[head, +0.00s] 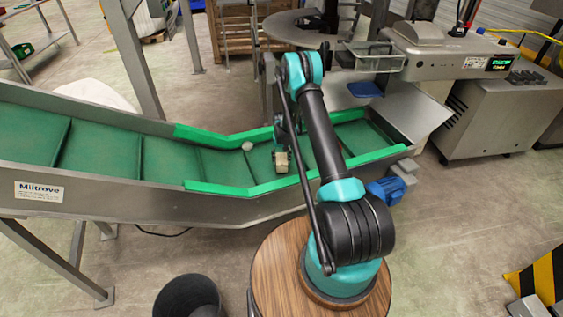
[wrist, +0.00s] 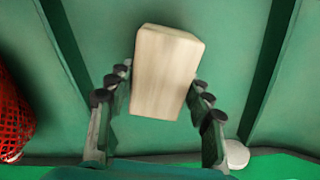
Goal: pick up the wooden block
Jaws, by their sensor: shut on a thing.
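The wooden block (wrist: 167,72) is pale and box-shaped, and it sits slightly tilted between the fingers of my gripper (wrist: 160,88) in the wrist view. The fingers are shut on its two sides, and its far end sticks out past them. In the head view the block (head: 282,163) shows at the end of my arm, over the green conveyor belt (head: 222,167). I cannot tell whether the block touches the belt or is held a little above it.
A red netted thing (wrist: 12,112) lies at the left edge of the wrist view. A white roundish object (wrist: 237,154) lies at the lower right; a similar one (head: 248,146) shows in the head view. Cross slats and raised green side edges (head: 235,190) bound the belt.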

